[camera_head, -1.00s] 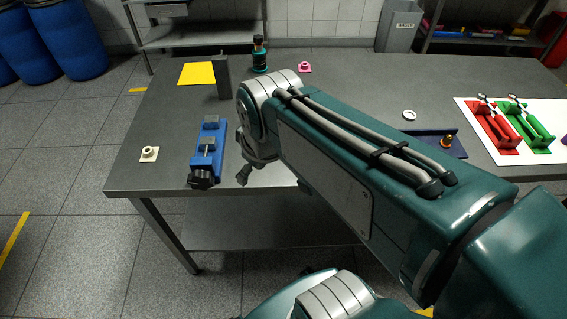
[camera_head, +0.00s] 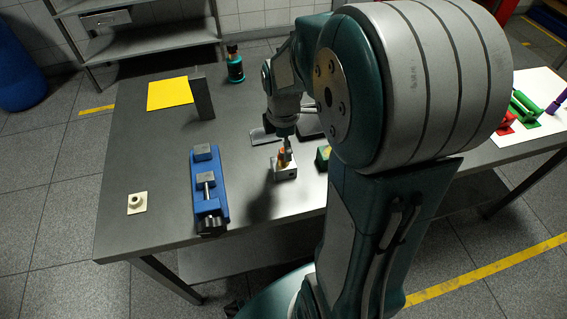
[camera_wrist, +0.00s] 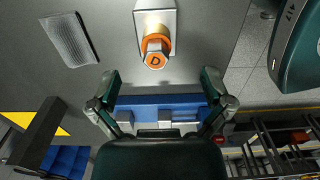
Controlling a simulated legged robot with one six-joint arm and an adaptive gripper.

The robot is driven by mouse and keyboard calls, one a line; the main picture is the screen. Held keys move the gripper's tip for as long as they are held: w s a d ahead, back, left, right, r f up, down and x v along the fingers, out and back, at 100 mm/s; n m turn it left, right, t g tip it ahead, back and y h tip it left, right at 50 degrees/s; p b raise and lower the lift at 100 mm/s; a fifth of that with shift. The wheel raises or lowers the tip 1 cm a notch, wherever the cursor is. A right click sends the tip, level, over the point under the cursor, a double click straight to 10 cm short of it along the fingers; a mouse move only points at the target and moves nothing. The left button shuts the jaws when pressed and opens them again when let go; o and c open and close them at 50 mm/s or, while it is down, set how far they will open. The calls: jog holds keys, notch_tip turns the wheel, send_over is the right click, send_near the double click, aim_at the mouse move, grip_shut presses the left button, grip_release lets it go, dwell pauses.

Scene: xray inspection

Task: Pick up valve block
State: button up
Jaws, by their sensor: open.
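The valve block, as I take it, is a small silver block (camera_head: 285,173) with an orange part on top, on the grey table near its front middle. In the wrist view the block (camera_wrist: 155,16) is at the top centre, with an orange collar and a hex cap marked "D". My gripper (camera_wrist: 160,75) is open, its two dark fingers spread wide and nothing between them. The block lies beyond the fingertips in that view, apart from them. In the head view my arm hides much of the table right of the block, and the fingers are hard to make out.
A blue vise (camera_head: 208,190) stands left of the block, with a cream flanged piece (camera_head: 137,203) further left. A dark upright plate (camera_head: 203,97) stands by a yellow sheet (camera_head: 170,93). A teal bottle (camera_head: 235,66) is at the back. A ribbed grey piece (camera_wrist: 70,38) lies near the block.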

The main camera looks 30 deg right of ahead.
aim_at(283, 162)
notch_tip(283, 162, down, 3)
jog(key=shift+a+r, duration=0.15)
jog(key=f, duration=0.4)
jog(key=shift+w+d+f, duration=0.15)
jog(key=shift+d+f, duration=0.15)
jog(key=c, duration=1.3)
